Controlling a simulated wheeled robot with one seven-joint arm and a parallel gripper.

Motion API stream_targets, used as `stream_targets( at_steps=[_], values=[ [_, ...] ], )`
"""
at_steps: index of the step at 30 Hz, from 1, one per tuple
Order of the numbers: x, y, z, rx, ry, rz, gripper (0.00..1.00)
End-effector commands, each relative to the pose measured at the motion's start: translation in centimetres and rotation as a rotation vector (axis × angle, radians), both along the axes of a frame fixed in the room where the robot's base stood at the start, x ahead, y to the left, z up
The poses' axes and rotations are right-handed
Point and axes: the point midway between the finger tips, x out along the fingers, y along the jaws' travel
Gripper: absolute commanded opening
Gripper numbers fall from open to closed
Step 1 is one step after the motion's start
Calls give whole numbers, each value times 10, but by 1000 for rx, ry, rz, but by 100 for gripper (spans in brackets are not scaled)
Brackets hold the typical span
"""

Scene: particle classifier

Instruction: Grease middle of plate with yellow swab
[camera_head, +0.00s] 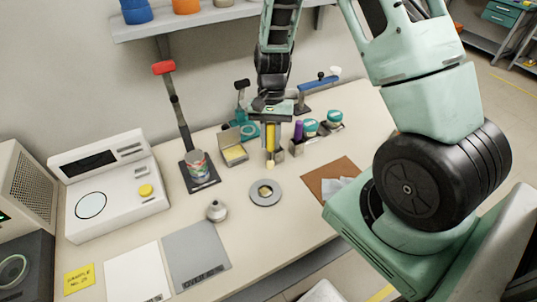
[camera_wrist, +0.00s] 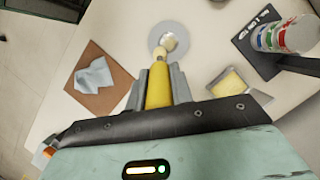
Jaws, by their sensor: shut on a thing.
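My gripper (camera_head: 271,128) is shut on the yellow swab (camera_head: 270,146) and holds it upright, tip down, above the table. In the wrist view the swab (camera_wrist: 158,87) sits between my fingers (camera_wrist: 158,82). Its pale tip overlaps the near part of the plate in that view. The plate (camera_head: 265,199) is a grey disc lying flat on the table, with a small yellowish patch at its middle. In the head view the swab tip is behind the plate; whether it touches anything cannot be told. The plate also shows in the wrist view (camera_wrist: 159,31).
An open box with yellow contents (camera_head: 234,160) stands left of the swab. A can on a dark stand (camera_head: 198,168) is further left. A holder with purple and teal items (camera_head: 311,136) stands right. A brown mat with a cloth (camera_head: 322,173) lies right of the plate. A small grey bottle (camera_head: 216,212) stands left.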

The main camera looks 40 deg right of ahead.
Motion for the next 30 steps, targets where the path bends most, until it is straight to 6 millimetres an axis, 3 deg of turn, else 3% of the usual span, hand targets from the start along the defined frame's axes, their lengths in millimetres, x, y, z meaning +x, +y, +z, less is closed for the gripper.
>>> stream_targets(
  at_steps=[11,21,30],
  values=[
    [0,0,-1,0,0,0,0],
    [-4,3,-20,1,1,0,0],
    [-4,3,-18,0,0,-1,0]
  ],
)
